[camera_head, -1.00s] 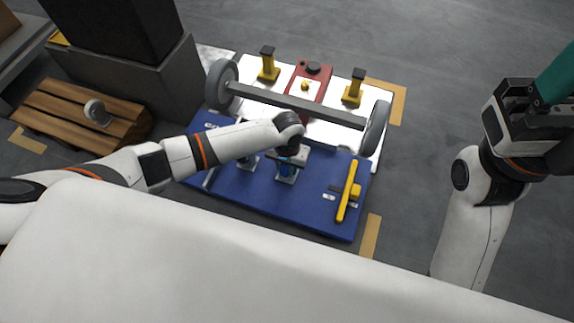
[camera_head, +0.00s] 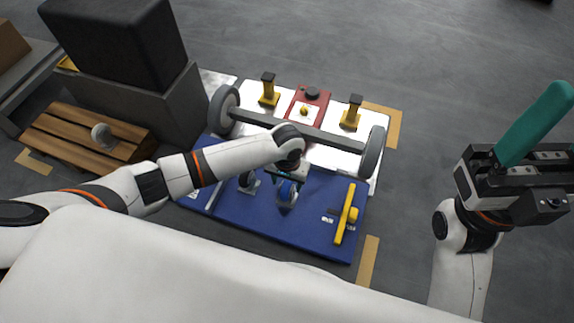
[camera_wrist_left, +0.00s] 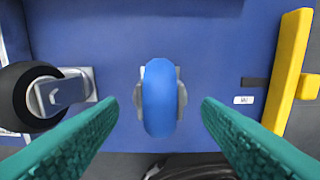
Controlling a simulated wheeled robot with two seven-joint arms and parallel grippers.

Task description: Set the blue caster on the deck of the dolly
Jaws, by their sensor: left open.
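The blue caster (camera_wrist_left: 160,97) stands on the blue panel, its blue wheel up and its grey bracket below. It also shows in the head view (camera_head: 287,190), partly under my left gripper (camera_head: 288,172). In the left wrist view my left gripper (camera_wrist_left: 160,104) is open, with one teal finger on each side of the caster and gaps between. A low wooden slatted platform (camera_head: 62,143), which looks like the dolly's deck, stands at the left with a grey-wheeled caster (camera_head: 102,133) on it. My right gripper (camera_head: 535,125) is raised at the right; its jaw gap does not show.
A black-wheeled caster (camera_wrist_left: 35,97) lies left of the blue one on the blue panel (camera_head: 240,212). A yellow handle (camera_head: 345,213) is to the right. A dark block (camera_head: 115,45) stands behind the platform.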

